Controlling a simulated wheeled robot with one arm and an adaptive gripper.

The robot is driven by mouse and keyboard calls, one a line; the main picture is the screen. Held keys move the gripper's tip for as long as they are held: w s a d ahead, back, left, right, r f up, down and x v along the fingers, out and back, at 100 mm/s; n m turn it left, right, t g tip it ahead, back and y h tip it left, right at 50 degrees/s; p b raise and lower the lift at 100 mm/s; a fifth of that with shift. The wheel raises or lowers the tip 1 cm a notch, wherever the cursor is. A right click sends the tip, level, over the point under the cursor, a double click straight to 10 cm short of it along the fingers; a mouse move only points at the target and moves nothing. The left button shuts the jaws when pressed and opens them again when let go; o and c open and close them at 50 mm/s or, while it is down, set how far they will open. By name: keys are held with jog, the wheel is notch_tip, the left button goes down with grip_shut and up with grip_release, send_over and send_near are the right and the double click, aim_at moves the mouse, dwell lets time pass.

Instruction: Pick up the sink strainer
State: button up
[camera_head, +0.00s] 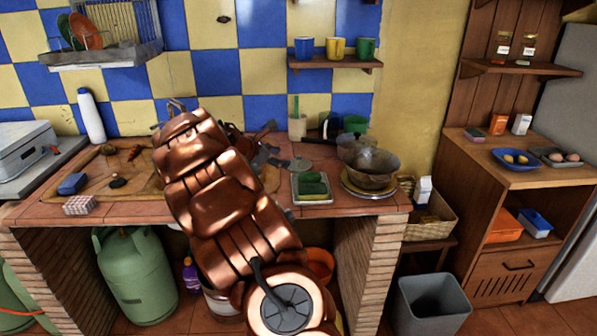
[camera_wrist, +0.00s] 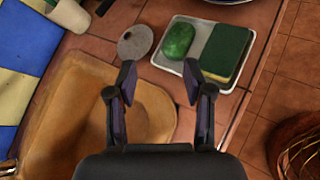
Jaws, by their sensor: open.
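The sink strainer looks like a small round grey disc (camera_wrist: 135,42) with a hole in it. In the wrist view it lies flat on the tiled counter, between the brown sink basin (camera_wrist: 85,82) and a white tray (camera_wrist: 203,29). In the head view the strainer (camera_head: 301,164) is small, just right of the end of my arm. My gripper (camera_wrist: 159,78) is open and empty. In the head view my arm partly hides the gripper and sink.
The tray holds a green soap (camera_wrist: 178,40) and a green and yellow sponge (camera_wrist: 228,53), close beside the strainer. Utensils and pots crowd the back. The counter's front edge runs past the tray.

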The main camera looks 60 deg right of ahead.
aim_at(297, 160)
jog(key=w+d+f+n, duration=0.2)
jog(key=d, duration=0.1)
jog(key=w+d+f+n+t+h+b, duration=0.1)
jog(key=w+d+f+n, duration=0.1)
jog(key=d+f, duration=0.1)
jog(key=w+d+f+n+b, duration=0.1)
jog(key=w+d+f, duration=0.1)
jog(key=d, duration=0.3)
jog(key=shift+f+n+h, duration=0.4)
jog(key=shift+f, duration=0.1)
jog(key=shift+x, duration=1.3)
jog(key=x, duration=0.3)
jog(key=shift+s+d+p, duration=0.2)
jog(key=shift+s+p, duration=0.15)
jog(key=shift+s, duration=0.05)
jog(key=shift+x, duration=0.9)
jog(key=shift+c, duration=0.5)
grip_shut()
